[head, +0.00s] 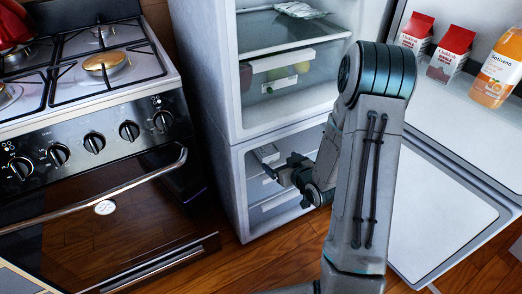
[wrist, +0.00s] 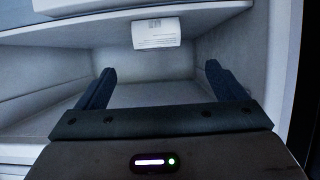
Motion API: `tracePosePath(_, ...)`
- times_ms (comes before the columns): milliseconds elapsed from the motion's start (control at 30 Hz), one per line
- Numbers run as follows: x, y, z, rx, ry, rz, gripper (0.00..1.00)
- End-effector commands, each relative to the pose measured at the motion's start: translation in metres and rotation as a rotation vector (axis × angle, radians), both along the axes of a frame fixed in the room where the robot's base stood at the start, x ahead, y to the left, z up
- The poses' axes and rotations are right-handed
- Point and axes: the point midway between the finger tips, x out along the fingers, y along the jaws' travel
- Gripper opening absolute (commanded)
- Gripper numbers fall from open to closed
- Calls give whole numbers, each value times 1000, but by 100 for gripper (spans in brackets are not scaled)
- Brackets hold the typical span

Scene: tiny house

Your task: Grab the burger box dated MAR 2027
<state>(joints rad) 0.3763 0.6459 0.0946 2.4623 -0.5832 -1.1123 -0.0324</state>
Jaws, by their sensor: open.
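My gripper (wrist: 160,78) is open, with its two dark fingers spread wide and nothing between them. In the head view my gripper (head: 276,170) reaches into the lower compartment of the open fridge (head: 237,165). A pale box also shows beside my gripper in the head view (head: 266,153).
The fridge's upper compartment holds a drawer (head: 284,83) with produce. The open door (head: 440,215) at right holds cartons (head: 450,55) and an orange juice bottle (head: 497,70). A stove (head: 90,130) stands at left. Compartment walls are close around my gripper.

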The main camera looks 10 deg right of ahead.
Motion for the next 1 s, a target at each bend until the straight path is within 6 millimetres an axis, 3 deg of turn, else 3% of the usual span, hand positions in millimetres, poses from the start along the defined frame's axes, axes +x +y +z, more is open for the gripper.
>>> tracePosePath(400, 64, 25, -30, 3, -6, 13, 91)
tracePosePath(667, 82, 27, -36, 3, -6, 8, 91)
tracePosePath(1000, 122, 32, -49, 3, -5, 7, 91)
